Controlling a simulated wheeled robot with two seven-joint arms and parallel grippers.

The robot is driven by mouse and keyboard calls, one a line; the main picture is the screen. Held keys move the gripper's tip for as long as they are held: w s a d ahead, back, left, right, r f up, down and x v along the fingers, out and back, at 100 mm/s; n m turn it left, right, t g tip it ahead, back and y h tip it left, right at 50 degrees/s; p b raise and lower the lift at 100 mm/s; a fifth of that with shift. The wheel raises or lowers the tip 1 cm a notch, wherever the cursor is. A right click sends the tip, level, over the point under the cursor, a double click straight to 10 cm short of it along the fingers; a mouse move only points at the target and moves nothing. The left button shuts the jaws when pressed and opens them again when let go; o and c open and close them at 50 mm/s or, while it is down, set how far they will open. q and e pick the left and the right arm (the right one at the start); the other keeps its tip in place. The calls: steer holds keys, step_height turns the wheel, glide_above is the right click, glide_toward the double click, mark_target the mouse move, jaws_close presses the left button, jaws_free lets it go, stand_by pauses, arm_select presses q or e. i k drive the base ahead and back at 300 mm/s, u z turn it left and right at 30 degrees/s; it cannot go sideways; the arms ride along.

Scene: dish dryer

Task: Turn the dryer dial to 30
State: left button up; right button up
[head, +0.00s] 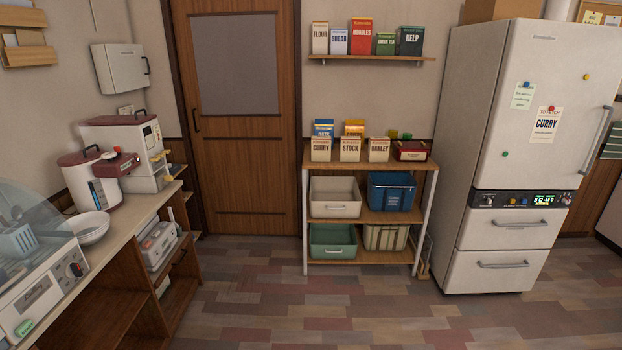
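The dish dryer (55,290) stands at the left edge of the head view, on the near end of the left counter. It has a pale body and a clear domed cover, and the picture edge cuts it off. Its dark round dial (75,269) is on the front face, towards the right end. The dial's numbers and pointer are too small to read. A green button or label (24,328) is low on the same face. Neither of my grippers is in view.
The wooden counter (125,212) also holds a white bowl (86,228) and red-and-white appliances (122,140). A shelf rack (371,260) with bins and boxes stands at the back. A white fridge (525,110) is at right. The floor (360,315) in front is clear.

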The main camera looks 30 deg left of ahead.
mark_target(73, 270)
steer(key=u, duration=0.1)
steer(key=i, duration=2.05)
steer(key=u, duration=1.3)
steer(key=i, duration=1.05)
steer(key=u, duration=1.1)
